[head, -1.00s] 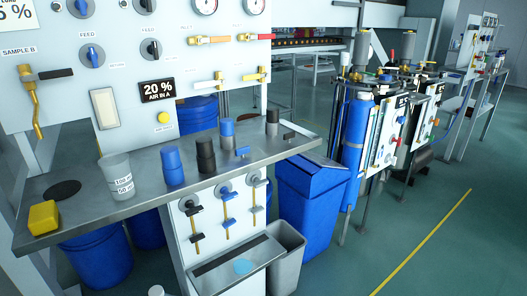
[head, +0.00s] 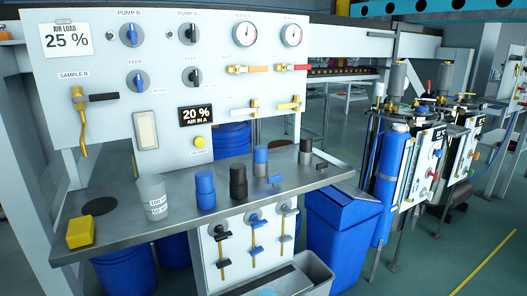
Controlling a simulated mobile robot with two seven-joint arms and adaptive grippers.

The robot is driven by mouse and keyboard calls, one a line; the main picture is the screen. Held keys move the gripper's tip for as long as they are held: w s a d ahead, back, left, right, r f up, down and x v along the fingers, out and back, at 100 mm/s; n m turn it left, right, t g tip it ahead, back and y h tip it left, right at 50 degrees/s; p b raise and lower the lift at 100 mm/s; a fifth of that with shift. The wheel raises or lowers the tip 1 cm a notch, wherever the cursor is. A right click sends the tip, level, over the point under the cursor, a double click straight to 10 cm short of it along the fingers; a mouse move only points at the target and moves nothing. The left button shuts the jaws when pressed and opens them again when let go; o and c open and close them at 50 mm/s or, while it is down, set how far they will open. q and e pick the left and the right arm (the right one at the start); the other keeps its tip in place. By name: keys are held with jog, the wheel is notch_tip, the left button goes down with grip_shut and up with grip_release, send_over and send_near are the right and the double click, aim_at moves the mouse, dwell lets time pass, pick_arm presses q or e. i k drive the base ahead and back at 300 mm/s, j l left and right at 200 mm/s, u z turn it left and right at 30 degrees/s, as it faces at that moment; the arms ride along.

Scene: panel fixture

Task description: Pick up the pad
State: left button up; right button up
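A yellow block (head: 94,232), which looks like the pad, lies on the left end of the metal shelf (head: 135,223) in the head view. It sits near the front edge, close to a dark round hole (head: 98,206). Nothing touches it from above. Neither of my grippers shows in this view.
A translucent measuring cup (head: 154,196) stands right of the pad. Blue and black containers (head: 205,190) stand further right along the shelf. A panel with knobs, valves and gauges (head: 215,100) rises behind. Blue bins (head: 345,225) stand below; green floor is open at right.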

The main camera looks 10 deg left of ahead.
aim_at(80, 232)
jog(key=u, duration=1.35)
